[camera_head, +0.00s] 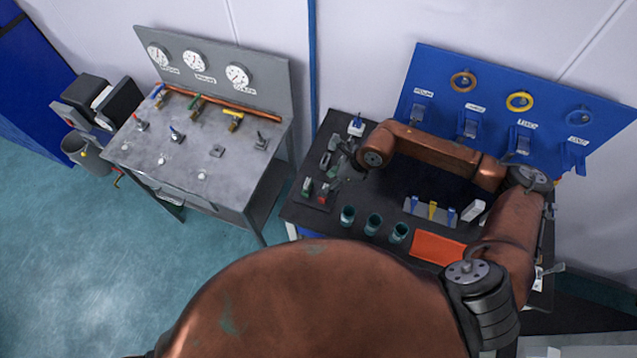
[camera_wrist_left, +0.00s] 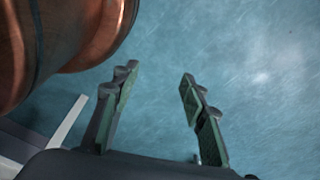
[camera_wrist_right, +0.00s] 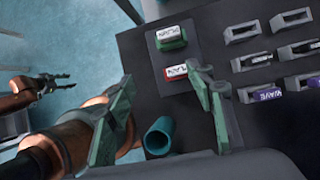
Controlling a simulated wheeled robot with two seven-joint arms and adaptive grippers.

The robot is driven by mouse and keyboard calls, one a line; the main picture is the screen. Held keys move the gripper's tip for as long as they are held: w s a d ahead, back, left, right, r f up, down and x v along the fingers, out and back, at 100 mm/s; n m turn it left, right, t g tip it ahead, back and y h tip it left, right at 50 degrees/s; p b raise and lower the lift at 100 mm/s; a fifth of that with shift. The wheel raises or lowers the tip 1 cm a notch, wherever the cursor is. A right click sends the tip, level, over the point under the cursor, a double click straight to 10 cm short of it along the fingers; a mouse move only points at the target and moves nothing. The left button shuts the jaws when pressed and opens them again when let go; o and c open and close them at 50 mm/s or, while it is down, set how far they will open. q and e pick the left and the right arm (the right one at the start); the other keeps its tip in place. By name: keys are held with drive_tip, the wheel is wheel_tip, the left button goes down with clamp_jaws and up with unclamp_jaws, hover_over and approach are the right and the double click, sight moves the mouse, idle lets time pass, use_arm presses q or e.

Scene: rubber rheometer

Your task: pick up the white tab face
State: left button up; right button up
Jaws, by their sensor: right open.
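My right gripper (camera_wrist_right: 158,76) is open and empty, low over the left part of the dark bench; it also shows in the head view (camera_head: 344,158). A red block with a white lettered face (camera_wrist_right: 177,72) lies close to its right fingertip, on a dark plate. A green block with a similar white lettered face (camera_wrist_right: 172,38) sits just beyond it. In the head view the green block (camera_head: 307,185) and red block (camera_head: 323,193) are small. I cannot tell which face is the white tab. My left gripper (camera_wrist_left: 158,75) is open and empty above the floor.
Several grey holders (camera_wrist_right: 242,33) stand right of the blocks, some with lettered tabs. A teal cup (camera_wrist_right: 159,136) stands near the right gripper. An orange mat (camera_head: 437,248) and a blue hook panel (camera_head: 500,95) are farther right. A grey gauge bench (camera_head: 205,150) stands left.

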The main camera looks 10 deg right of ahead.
drive_tip(key=shift+h, duration=0.5)
drive_tip(key=f+p, duration=0.1)
drive_tip(key=f, duration=0.1)
drive_tip(key=w+f, duration=0.1)
drive_tip(key=f, duration=0.2)
drive_tip(key=w+f+p, duration=0.1)
drive_tip(key=f, duration=0.1)
drive_tip(key=shift+w+f+p, duration=0.15)
drive_tip(key=shift+f+p, duration=0.05)
drive_tip(key=shift+p, duration=0.1)
drive_tip(key=shift+w+f, duration=0.1)
drive_tip(key=shift+f, duration=0.1)
use_arm(q)
drive_tip(key=shift+s+a+r, duration=0.1)
drive_tip(key=shift+s+r, duration=0.2)
drive_tip(key=shift+r, duration=0.25)
drive_tip(key=shift+s+r, duration=0.25)
drive_tip(key=shift+r, duration=0.3)
use_arm(e)
drive_tip(key=shift+c, duration=0.6)
drive_tip(key=c, duration=1.1)
